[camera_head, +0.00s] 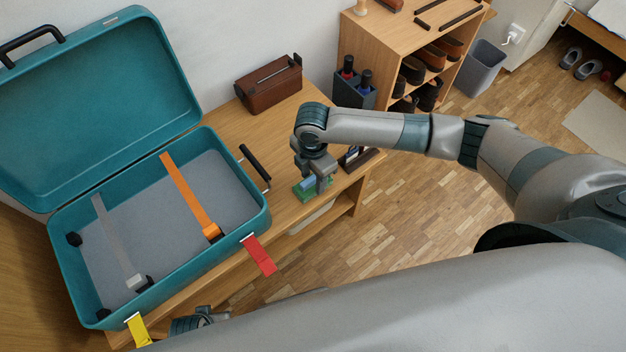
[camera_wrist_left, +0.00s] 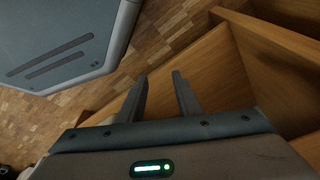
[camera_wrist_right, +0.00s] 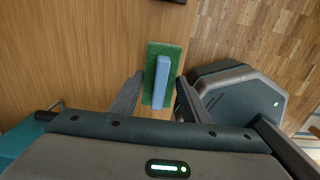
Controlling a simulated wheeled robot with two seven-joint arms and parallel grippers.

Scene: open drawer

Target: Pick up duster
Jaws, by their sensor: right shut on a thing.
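The duster is a green pad with a blue bar on top; it (camera_head: 305,191) is at the table's front edge, right of the suitcase. It also shows in the right wrist view (camera_wrist_right: 162,76), between the fingertips. My right gripper (camera_head: 319,183) points down over the duster and is shut on it. In the head view the gripper partly hides it. I cannot tell whether the duster touches the table. My left gripper (camera_wrist_left: 161,77) has its fingers apart with nothing between them. It is low at the table's front, partly hidden in the head view (camera_head: 205,314).
An open teal suitcase (camera_head: 262,212) with orange and grey straps stands on the wooden table (camera_head: 225,128). A brown box (camera_head: 270,84) and a dark holder with bottles (camera_head: 353,92) stand at the back. A shoe shelf (camera_head: 372,38) and grey bin (camera_head: 481,69) are beyond.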

